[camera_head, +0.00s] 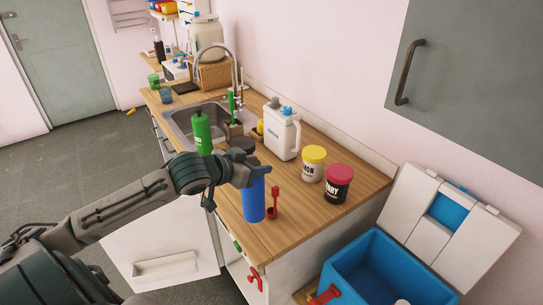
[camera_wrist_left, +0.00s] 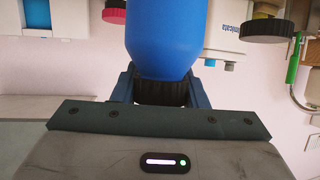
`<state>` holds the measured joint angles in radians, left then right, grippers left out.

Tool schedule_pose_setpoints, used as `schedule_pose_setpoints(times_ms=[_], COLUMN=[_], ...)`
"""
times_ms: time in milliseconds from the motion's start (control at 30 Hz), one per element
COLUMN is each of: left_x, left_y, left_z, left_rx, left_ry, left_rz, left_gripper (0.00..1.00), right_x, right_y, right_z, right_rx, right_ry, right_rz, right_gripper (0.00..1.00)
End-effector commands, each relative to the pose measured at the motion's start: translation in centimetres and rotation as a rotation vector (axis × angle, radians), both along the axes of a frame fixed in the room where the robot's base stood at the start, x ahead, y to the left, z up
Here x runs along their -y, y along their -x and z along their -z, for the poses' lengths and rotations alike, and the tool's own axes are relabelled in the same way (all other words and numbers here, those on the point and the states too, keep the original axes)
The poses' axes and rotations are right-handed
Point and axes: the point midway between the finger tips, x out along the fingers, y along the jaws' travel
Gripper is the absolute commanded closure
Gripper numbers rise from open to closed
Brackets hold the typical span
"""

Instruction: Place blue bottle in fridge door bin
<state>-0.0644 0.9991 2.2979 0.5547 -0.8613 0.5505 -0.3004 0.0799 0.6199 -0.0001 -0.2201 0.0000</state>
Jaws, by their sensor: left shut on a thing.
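My left gripper (camera_head: 250,176) is shut on the blue bottle (camera_head: 254,201), near its dark cap. The bottle hangs below the gripper, near the counter's front edge; I cannot tell its exact height. In the left wrist view the blue bottle (camera_wrist_left: 166,42) has its black cap (camera_wrist_left: 162,92) between the two fingers. A white door (camera_head: 185,232) stands open low in front of the counter, with a white bin (camera_head: 166,267) on its inner face. The bin lies below and left of the bottle. My right gripper is not in view.
The wooden counter (camera_head: 290,208) holds a green bottle (camera_head: 201,132), a white jug (camera_head: 282,132), a yellow-lidded jar (camera_head: 313,164), a red-lidded jar (camera_head: 338,183) and a red scoop (camera_head: 274,203) close to the blue bottle. A blue cooler (camera_head: 365,267) stands open at the lower right.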

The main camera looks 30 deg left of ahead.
Motion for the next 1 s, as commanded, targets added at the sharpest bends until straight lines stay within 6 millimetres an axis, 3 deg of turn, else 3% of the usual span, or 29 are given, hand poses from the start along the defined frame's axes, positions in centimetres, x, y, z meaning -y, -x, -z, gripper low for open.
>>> schedule_pose_setpoints(times_ms=[600, 767, 1000], left_x=[-2.1, -2.3, -2.3], left_y=[-10.5, -11.3, -11.2], left_z=[0.6, 1.1, 4.0], left_rx=[0.001, 0.0, -0.002], left_ry=[0.005, 0.002, 0.002], left_rz=[0.002, 0.005, 0.003], left_gripper=[1.0, 1.0, 1.0], right_x=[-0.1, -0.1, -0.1], right_y=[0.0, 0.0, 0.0], right_z=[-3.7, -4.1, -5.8], right_rx=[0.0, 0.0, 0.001], right_ry=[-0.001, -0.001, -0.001], right_rz=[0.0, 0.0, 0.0], right_gripper=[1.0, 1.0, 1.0])
